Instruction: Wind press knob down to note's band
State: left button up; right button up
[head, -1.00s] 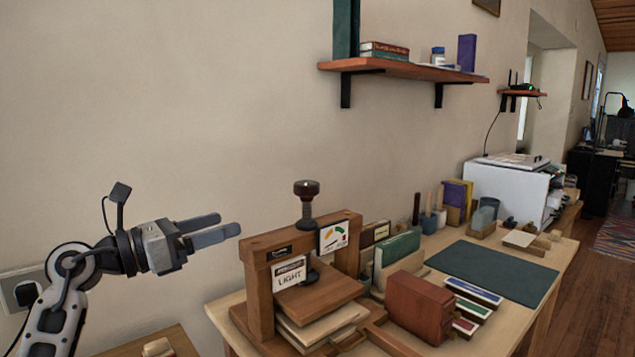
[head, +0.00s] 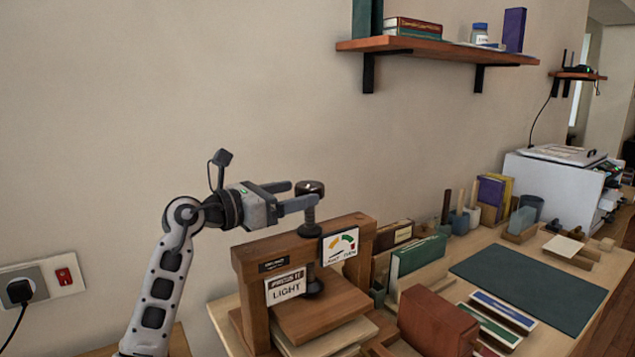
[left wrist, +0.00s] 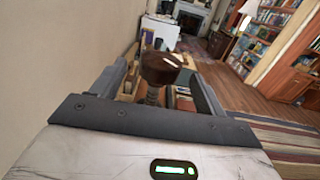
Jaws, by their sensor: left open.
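The wooden book press (head: 246,267) stands on the workbench. Its dark round knob (head: 312,187) tops a threaded screw (head: 309,220). A note reading "LIGHT" (head: 286,287) hangs on the front of the press. A gauge card (head: 339,246) with coloured bands is on the crossbeam; its pointer is too small to read surely. My left gripper (head: 303,194) is open at the height of the knob, its fingers reaching to either side of it. In the left wrist view the knob (left wrist: 161,67) lies between the two spread fingers. My right gripper is not in view.
Boards (head: 340,338) lie under the press plate. A reddish-brown box (head: 437,320), green books (head: 418,257) and a dark green mat (head: 528,287) are to the right. A wall shelf (head: 440,46) is above. The wall is close behind the press.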

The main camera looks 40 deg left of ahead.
aim_at(318, 189)
pick_arm(q)
jog(key=p+x, duration=0.1)
jog(key=x, duration=0.5)
jog(key=shift+w, duration=0.1)
jog(key=c, duration=1)
